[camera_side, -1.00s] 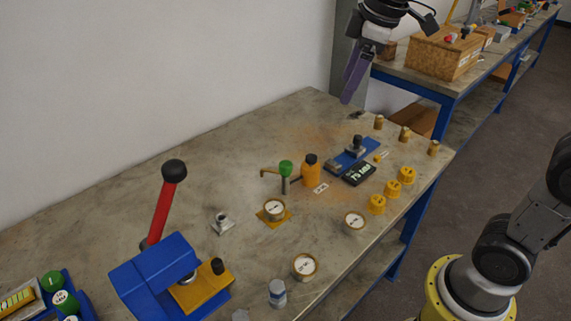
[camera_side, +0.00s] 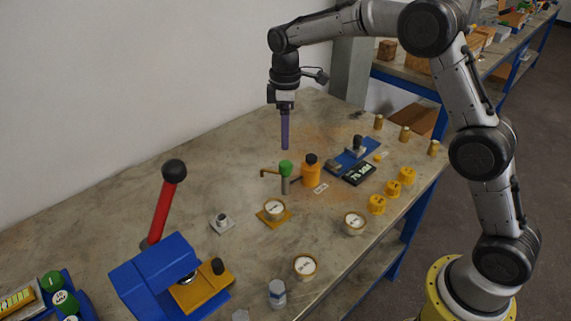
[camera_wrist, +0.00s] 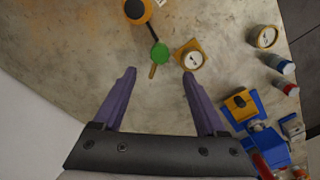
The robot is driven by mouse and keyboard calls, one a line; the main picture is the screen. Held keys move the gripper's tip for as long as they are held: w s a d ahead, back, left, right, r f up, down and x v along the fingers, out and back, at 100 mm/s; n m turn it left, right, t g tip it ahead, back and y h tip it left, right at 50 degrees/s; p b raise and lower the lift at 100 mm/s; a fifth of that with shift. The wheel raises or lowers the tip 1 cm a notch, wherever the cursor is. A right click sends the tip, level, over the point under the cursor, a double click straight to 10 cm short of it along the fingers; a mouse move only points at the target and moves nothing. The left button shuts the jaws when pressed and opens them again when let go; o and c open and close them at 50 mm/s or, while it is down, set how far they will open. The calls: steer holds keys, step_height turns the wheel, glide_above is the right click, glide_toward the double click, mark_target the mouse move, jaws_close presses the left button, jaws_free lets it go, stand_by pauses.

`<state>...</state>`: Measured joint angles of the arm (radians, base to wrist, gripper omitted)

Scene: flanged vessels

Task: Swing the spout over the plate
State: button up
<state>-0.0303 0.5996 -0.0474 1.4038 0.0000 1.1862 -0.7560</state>
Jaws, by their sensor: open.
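The spout (camera_side: 268,172) is a thin brown arm on a short post under a green knob (camera_side: 285,168). It points left in the side view, away from the plate. In the wrist view the spout (camera_wrist: 153,71) shows as a short tan bar at the green knob (camera_wrist: 160,53). The yellow plate (camera_side: 261,217) lies in front of the post with a round white-faced cup on it; the plate also shows in the wrist view (camera_wrist: 182,46). My gripper (camera_side: 285,147) is open, empty and points down above the knob. In the wrist view the knob shows just beyond, between my fingertips (camera_wrist: 160,74).
An orange bottle (camera_side: 311,173) with a black cap stands right beside the post. A blue fixture (camera_side: 352,154) and black display (camera_side: 358,174) lie farther right. A blue press with a red lever (camera_side: 165,205) stands at the left front. Round dial-faced cups (camera_side: 305,266) stand nearer the front edge.

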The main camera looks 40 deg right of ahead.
mark_target(285, 164)
step_height(285, 164, down, 11)
steer(key=shift+r, duration=0.2)
stand_by(0.3)
jaws_close()
stand_by(1.3)
